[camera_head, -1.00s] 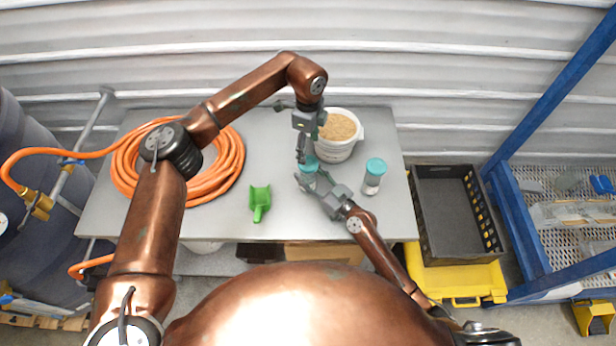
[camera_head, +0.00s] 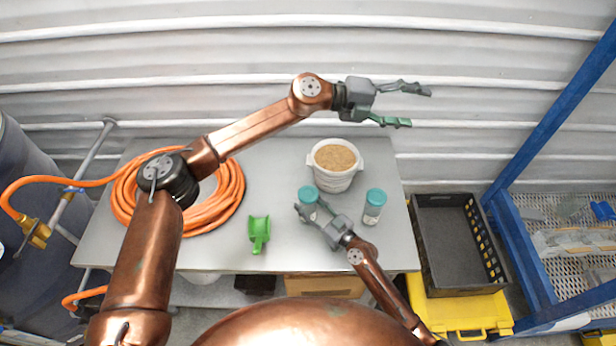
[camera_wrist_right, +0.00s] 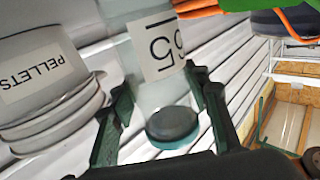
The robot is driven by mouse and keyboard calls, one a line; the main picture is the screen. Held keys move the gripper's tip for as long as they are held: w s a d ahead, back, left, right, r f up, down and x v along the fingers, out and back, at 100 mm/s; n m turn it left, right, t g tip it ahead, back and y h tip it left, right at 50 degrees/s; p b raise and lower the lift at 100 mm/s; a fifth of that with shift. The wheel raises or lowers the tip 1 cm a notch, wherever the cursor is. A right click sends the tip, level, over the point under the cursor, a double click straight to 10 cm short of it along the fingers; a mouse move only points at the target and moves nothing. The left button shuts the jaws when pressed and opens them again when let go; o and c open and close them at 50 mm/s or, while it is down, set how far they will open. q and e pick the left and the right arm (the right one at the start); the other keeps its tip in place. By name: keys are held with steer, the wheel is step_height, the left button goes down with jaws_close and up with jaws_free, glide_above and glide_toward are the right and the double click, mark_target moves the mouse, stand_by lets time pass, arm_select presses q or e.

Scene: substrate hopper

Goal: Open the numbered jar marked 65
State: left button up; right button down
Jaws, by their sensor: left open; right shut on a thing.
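The jar marked 65 (camera_wrist_right: 156,60) is clear, and its label shows between my right fingers in the right wrist view. A teal lid (camera_head: 308,194) sits at its top in the head view; whether it is loose I cannot tell. My right gripper (camera_head: 316,212) is shut on this jar at the table's front middle. In the right wrist view, its fingers (camera_wrist_right: 160,92) flank the jar. My left gripper (camera_head: 402,104) is open and empty, up and to the right, well away from the jar. A second teal-lidded jar (camera_head: 374,208) stands to the right; its number is unreadable.
A white bucket of pellets (camera_head: 336,180) stands behind the jars; its label shows in the right wrist view (camera_wrist_right: 30,78). A green scoop (camera_head: 259,232) and a coiled orange hose (camera_head: 226,193) lie on the grey table (camera_head: 280,165). A black crate (camera_head: 450,240) is at right.

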arm_select(q)
steer(key=w+a+r+n+t, duration=0.2)
steer(key=w+a+r+t, duration=0.2)
steer(key=w+r+t, duration=0.6)
steer(key=w+a+f+t+y, duration=0.1)
steer(key=w+a+f+y, duration=0.3)
steer(key=w+f, duration=0.35)
steer(key=m+g+y, duration=1.1)
steer(key=g+y, duration=0.1)
glide_above(308, 193)
steer(key=f, duration=2.9)
steer(key=shift+w+d+f, duration=0.1)
steer(key=shift+w+d, duration=0.05)
steer(key=shift+w, duration=0.1)
steer(key=shift+s+f, duration=0.15)
steer(key=shift+s, duration=0.15)
steer(key=shift+s+f, duration=0.1)
steer(key=shift+f, duration=3.85)
steer(key=shift+c, duration=0.2)
